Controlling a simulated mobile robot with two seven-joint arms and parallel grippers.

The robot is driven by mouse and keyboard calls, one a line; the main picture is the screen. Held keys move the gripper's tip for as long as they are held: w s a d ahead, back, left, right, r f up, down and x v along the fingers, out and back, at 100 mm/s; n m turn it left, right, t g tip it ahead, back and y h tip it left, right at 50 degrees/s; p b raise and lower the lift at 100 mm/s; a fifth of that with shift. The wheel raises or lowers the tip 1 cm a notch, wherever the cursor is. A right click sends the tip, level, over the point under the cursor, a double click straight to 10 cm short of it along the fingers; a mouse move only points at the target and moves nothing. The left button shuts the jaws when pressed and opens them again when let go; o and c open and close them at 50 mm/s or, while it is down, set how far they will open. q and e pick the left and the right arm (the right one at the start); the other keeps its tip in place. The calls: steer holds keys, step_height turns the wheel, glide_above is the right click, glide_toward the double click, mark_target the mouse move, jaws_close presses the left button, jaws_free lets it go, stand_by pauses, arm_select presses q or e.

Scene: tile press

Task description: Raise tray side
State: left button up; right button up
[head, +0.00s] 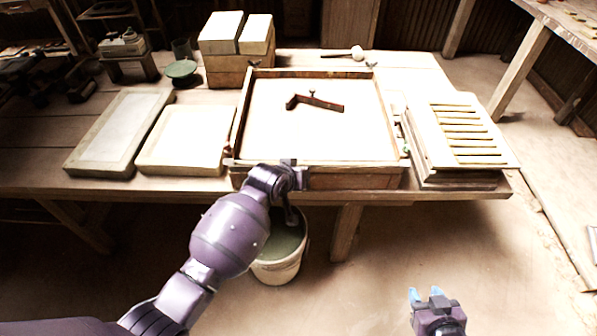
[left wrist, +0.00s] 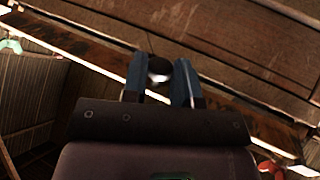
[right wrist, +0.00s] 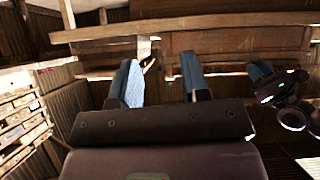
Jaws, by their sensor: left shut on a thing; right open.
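The tray (head: 382,120) is a square wooden frame around a pale flat bed on the table. Its front side (head: 350,180) is a wooden wall facing me, and the same wood fills the top of the left wrist view (left wrist: 225,55). My left gripper (head: 291,168) is at this front side, left of its middle. In the left wrist view its blue fingers (left wrist: 159,75) are shut on a small dark knob (left wrist: 158,66) with a bright highlight. My right gripper (head: 428,293) is open and empty, low in front of the table and apart from it.
A dark red bar (head: 318,104) lies on the tray's bed. Pale framed slabs (head: 182,138) lie left, a slatted stack (head: 468,135) right, and blocks (head: 222,68) behind. A bucket (head: 275,268) stands below my left gripper. The floor right of it is clear.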

mark_target(301, 164)
arm_select(q)
steer(key=r+g+p, duration=0.1)
steer(key=p, duration=0.1)
steer(key=g+p, duration=0.2)
steer(key=p, duration=0.1)
steer(key=shift+w+r+n, duration=0.25)
steer(key=shift+r+n, duration=0.05)
steer(key=shift+r, duration=0.1)
steer(key=shift+w+r+g+p, duration=0.1)
steer(key=shift+w+g+p, duration=0.05)
steer(key=shift+g+p, duration=0.35)
steer(key=shift+w+r+g+p, duration=0.1)
steer(key=shift+g+p, duration=0.2)
steer(key=shift+g, duration=0.1)
steer(key=shift+w+r+n+g, duration=0.2)
steer(key=shift+w+n+g, duration=0.15)
steer(key=shift+g, duration=0.65)
steer(key=shift+w+r+g, duration=0.1)
steer(key=shift+g, duration=0.3)
steer(key=shift+w+r+n+g, duration=0.15)
steer(key=shift+n+g, duration=0.1)
steer(key=shift+g, duration=0.25)
arm_select(e)
step_height(301, 164, up, 8)
steer(key=shift+f, duration=0.2)
